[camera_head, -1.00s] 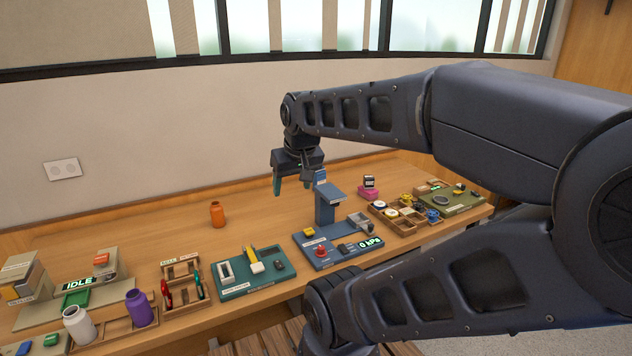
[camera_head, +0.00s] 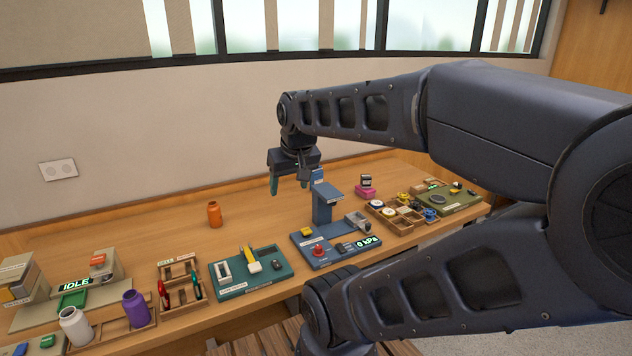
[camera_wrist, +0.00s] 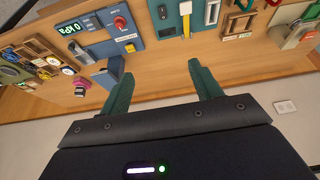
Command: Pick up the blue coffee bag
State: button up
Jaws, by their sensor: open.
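I cannot make out a blue coffee bag in either view. In the head view, a small blue item (camera_head: 21,349) is cut off at the bottom left edge; I cannot tell what it is. My gripper (camera_head: 289,184) hangs fingers-down above the back of the wooden counter, left of the tall blue press stand (camera_head: 322,205). In the wrist view my gripper (camera_wrist: 160,76) has its two green fingers well apart, with nothing between them.
An orange bottle (camera_head: 214,214) stands alone at the back of the counter (camera_head: 120,235). White (camera_head: 75,328) and purple (camera_head: 135,309) bottles stand front left. A teal board (camera_head: 232,286), racks and a parts tray (camera_head: 383,220) line the front. The back strip is mostly clear.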

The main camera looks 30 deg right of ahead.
jog(key=shift+w, duration=0.1)
jog(key=w+d+r+n+g+h, duration=0.1)
jog(key=w+d+r+n, duration=0.15)
jog(key=w, duration=0.55)
jog(key=w+d+r+n+h, duration=0.1)
jog(key=w+d+r+n, duration=0.15)
jog(key=w, duration=0.55)
jog(key=n+g+h, duration=0.3)
jog(key=n, duration=1.2)
send_over(318, 170)
jog(key=a, duration=0.4)
notch_tip(318, 170, down, 23)
jog(key=x, duration=1.1)
jog(key=shift+w+a, duration=0.15)
jog(key=shift+w, duration=0.05)
jog(key=shift+c, duration=0.2)
jog(key=c, duration=1.1)
